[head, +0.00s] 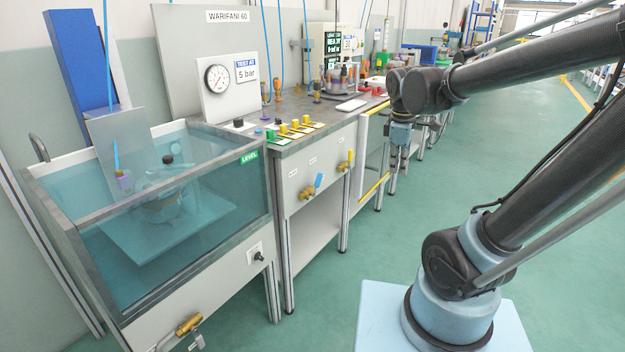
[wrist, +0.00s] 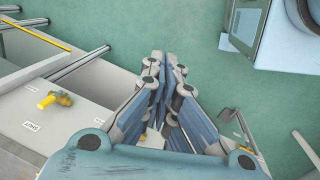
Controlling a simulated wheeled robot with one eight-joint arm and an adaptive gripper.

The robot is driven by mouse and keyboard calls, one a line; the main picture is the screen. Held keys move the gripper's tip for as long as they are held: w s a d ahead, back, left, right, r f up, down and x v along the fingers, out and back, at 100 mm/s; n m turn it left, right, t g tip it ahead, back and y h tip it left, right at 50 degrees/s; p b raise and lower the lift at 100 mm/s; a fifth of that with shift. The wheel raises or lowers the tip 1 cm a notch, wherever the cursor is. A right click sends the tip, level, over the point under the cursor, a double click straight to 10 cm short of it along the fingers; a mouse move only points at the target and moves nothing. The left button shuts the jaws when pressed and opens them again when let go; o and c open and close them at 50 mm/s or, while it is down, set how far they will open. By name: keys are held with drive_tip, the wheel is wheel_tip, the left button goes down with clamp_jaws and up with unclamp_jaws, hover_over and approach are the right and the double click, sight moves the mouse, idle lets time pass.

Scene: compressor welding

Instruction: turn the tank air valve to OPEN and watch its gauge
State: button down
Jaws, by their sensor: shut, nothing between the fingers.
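Two brass valves sit on the bench's front panel: one with a blue handle (head: 313,188) and one with a yellow handle (head: 346,160). A yellow-handled valve (wrist: 55,100) also shows at the left of the wrist view. The small labels are too blurred to tell which is the tank air valve. A round white dial gauge (head: 217,78) stands on a white panel above the bench; its reading is too small to read. My gripper (head: 397,170) points down in front of the bench, apart from both valves. Its fingers (wrist: 168,58) are together and empty in the wrist view.
A water tank with clear walls (head: 110,260) stands left of the bench, with another brass valve (head: 188,325) low on its front. Coloured switches (head: 290,128) and other items line the bench top.

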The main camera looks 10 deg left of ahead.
drive_tip(key=w+a+f+n+t, duration=0.1)
drive_tip(key=w+a+n, duration=0.1)
drive_tip(key=a+n, duration=0.95)
drive_tip(key=w+a+n, duration=0.2)
drive_tip(key=a+n, duration=0.3)
drive_tip(key=a, duration=1.4)
approach(317, 185)
wheel_tip(317, 185, down, 5)
drive_tip(key=a, duration=0.1)
drive_tip(key=shift+w+d+f, duration=0.15)
drive_tip(key=shift+w+f, duration=0.1)
drive_tip(key=shift+w, duration=0.1)
